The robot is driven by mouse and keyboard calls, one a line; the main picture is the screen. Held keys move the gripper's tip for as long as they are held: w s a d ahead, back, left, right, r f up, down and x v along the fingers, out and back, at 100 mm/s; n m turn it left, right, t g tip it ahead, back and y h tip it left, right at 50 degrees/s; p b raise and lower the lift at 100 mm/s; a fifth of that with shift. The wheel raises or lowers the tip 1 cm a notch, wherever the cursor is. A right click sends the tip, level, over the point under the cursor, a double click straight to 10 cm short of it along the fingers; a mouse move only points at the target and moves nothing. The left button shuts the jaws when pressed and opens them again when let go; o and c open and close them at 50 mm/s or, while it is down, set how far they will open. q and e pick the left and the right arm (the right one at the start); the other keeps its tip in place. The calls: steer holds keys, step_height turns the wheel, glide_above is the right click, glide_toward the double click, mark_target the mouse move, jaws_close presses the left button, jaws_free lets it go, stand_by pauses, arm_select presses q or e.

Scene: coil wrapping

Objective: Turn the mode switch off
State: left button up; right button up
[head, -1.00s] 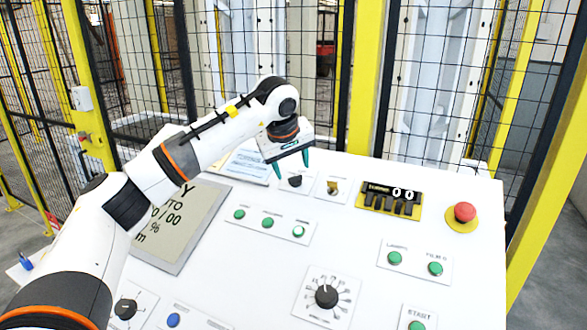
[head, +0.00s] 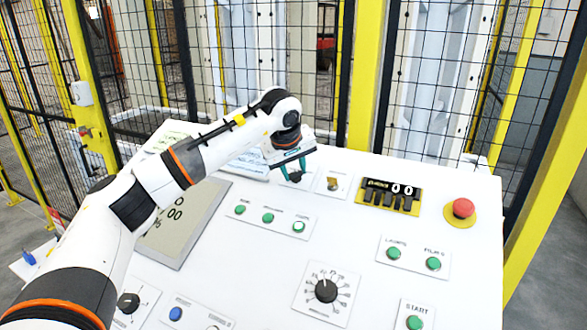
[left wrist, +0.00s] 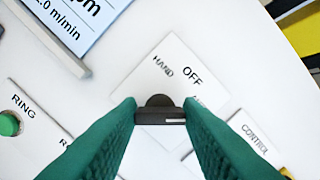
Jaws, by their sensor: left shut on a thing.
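The mode switch (head: 296,178) is a small black knob on a white plate towards the back of the panel. In the left wrist view the mode switch (left wrist: 160,103) shows up close, with HAND and OFF printed beyond it and a third label mostly hidden by a finger. A white line on its bar lies at the right end, towards that hidden label and away from OFF. My left gripper (head: 292,170) is shut on the knob, one green finger on each side. Its fingers (left wrist: 159,115) hide the lower plate. My right gripper is out of view.
Green buttons (head: 268,217) and a rotary dial (head: 326,290) lie nearer. A display (head: 187,222) is at left, mesh fencing (head: 440,90) behind.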

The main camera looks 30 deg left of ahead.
arm_select(q)
steer(key=n, duration=0.5)
steer(key=shift+n+g+b, duration=0.3)
steer(key=shift+n+b, duration=0.1)
steer(key=shift+n, duration=1.7)
steer(key=o, duration=1)
steer(key=b+v, duration=0.3)
steer(key=v, duration=0.9)
steer(key=shift+d, duration=0.1)
steer(key=shift+f, duration=0.1)
